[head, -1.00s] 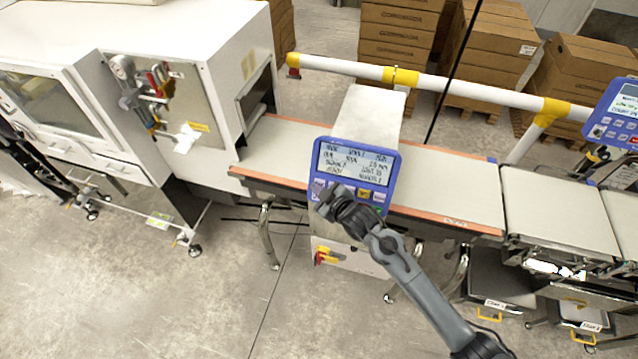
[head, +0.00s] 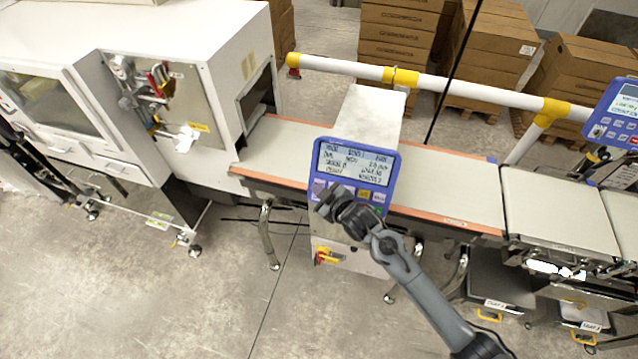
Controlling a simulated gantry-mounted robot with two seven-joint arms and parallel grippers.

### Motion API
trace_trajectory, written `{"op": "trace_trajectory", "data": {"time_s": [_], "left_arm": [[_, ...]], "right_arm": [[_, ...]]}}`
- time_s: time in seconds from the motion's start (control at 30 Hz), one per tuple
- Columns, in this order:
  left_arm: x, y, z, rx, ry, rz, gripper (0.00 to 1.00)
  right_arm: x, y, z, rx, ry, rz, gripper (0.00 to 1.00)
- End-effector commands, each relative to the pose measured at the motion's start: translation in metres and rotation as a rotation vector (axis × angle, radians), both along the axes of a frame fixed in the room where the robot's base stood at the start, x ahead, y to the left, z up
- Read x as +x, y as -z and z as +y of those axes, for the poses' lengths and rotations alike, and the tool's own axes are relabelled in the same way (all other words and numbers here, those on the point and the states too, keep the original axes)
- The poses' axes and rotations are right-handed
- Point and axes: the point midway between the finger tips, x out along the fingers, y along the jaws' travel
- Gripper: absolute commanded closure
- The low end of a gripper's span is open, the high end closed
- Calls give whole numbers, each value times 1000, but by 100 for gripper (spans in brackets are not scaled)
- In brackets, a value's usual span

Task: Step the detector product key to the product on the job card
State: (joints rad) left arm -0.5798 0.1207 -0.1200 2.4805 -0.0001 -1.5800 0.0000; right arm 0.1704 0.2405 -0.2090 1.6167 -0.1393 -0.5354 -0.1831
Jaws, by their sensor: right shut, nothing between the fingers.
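The blue detector panel (head: 388,152) stands in front of the belt at the middle of the head view. Its lit screen (head: 355,163) carries several lines of text, too small to read surely. A row of keys (head: 363,194) runs below the screen; its left keys are partly hidden by my right gripper. My right gripper (head: 324,199) is shut and empty, with its tip at the lower left of the panel. I cannot tell whether the tip touches a key. I cannot make out the job card. My left gripper is not in view.
The conveyor belt (head: 455,190) runs behind the panel, from the white machine (head: 215,75) at left to the weigher belt (head: 560,210) at right. A white and yellow rail (head: 465,92) crosses behind. A second blue panel (head: 616,118) stands at the right edge. Cartons (head: 400,45) stack behind.

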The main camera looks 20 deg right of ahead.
Motion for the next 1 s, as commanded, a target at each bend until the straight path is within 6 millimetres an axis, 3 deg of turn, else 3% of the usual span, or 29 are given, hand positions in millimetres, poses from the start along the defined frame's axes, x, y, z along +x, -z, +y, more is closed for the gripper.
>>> {"op": "trace_trajectory", "data": {"time_s": [1.0], "left_arm": [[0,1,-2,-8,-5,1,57]], "right_arm": [[6,3,-5,-1,-1,-1,100]]}}
